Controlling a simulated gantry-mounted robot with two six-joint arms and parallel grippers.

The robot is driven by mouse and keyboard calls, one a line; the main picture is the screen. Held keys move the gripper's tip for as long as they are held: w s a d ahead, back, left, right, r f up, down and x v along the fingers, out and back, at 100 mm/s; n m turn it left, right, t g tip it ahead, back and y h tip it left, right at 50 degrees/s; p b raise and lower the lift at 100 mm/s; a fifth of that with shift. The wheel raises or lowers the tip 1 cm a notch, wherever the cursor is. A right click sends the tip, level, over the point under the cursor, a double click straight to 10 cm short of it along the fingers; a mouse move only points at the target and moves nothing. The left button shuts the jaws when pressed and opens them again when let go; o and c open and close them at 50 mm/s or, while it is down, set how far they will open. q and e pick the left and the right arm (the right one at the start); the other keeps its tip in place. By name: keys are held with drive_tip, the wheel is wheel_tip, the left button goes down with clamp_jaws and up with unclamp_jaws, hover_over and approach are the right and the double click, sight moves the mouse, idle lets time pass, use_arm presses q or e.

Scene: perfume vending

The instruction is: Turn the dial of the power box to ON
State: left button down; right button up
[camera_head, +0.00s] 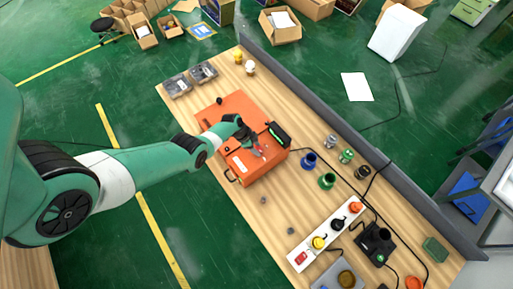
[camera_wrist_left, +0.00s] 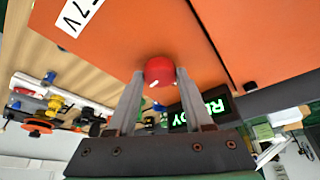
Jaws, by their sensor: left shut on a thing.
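The orange power box (camera_head: 268,163) sits on the wooden table in the head view. Its orange face (camera_wrist_left: 125,35) fills the top of the left wrist view, with a white label partly showing "7V". The round red dial (camera_wrist_left: 159,72) with a small white mark is on that face. My left gripper (camera_head: 257,149) reaches over the box from the left. In the left wrist view its two fingers (camera_wrist_left: 160,78) are closed on either side of the dial. A display (camera_wrist_left: 204,110) beside the dial shows green letters, partly hidden, reading like "READY". My right gripper is not in view.
A white power strip (camera_head: 325,236) with colored plugs lies on the table to the lower right. Blue and green spools (camera_head: 327,181) and a black cable lie near the box. Grey trays (camera_head: 178,86) stand at the table's far end. A grey rail (camera_head: 330,118) borders the table.

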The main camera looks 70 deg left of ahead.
use_arm(q)
drive_tip(key=shift+a+f+m+g+h+b, duration=0.1)
drive_tip(key=shift+m+g+h+b, duration=0.25)
drive_tip(key=shift+m, duration=0.75)
drive_tip(key=shift+c, duration=1.5)
unclamp_jaws()
